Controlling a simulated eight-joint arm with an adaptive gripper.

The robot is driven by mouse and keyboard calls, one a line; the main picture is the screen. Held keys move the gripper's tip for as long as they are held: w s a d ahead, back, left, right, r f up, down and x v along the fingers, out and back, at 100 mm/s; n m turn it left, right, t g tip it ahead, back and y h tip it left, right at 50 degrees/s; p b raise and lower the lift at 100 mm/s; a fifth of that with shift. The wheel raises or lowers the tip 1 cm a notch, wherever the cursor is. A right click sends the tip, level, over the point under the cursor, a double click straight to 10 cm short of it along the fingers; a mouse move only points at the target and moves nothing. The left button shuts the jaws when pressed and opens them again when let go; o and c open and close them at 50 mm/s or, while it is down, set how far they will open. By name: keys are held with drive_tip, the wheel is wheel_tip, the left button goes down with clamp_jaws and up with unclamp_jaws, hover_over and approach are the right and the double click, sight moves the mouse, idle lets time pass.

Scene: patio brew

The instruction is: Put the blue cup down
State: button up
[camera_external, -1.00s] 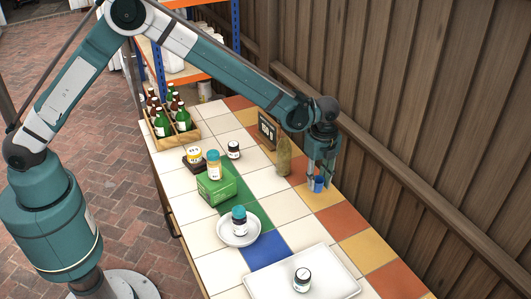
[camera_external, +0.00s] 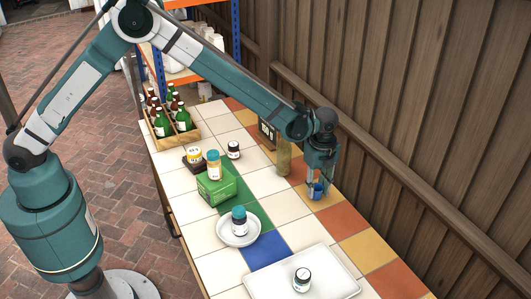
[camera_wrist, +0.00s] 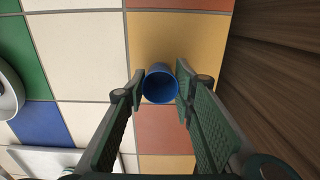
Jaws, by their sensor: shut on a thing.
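The blue cup (camera_external: 317,191) is between the fingers of my gripper (camera_external: 318,188), low over the yellow tile near the wall side of the table. In the wrist view the cup (camera_wrist: 160,84) shows its open mouth and looks empty. My gripper (camera_wrist: 158,92) is shut on it, one finger on each side. I cannot tell whether the cup's base touches the tile. The table (camera_external: 287,208) has coloured and white tiles.
A tall brownish-green bottle (camera_external: 284,158) stands close left of my gripper. A white tray (camera_external: 328,269) with a jar, a plate (camera_external: 226,235) with a jar, a green box (camera_external: 216,189) and a bottle crate (camera_external: 184,137) stand further off. A wooden wall (camera_external: 420,110) runs along the right.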

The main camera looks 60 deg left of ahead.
drive_tip(key=shift+f, duration=0.1)
drive_tip(key=shift+o, duration=1.2)
drive_tip(key=shift+f, duration=0.1)
drive_tip(key=o, duration=0.4)
drive_tip(key=shift+r, duration=0.2)
wheel_tip(320, 180, up, 12)
drive_tip(key=shift+p, duration=0.55)
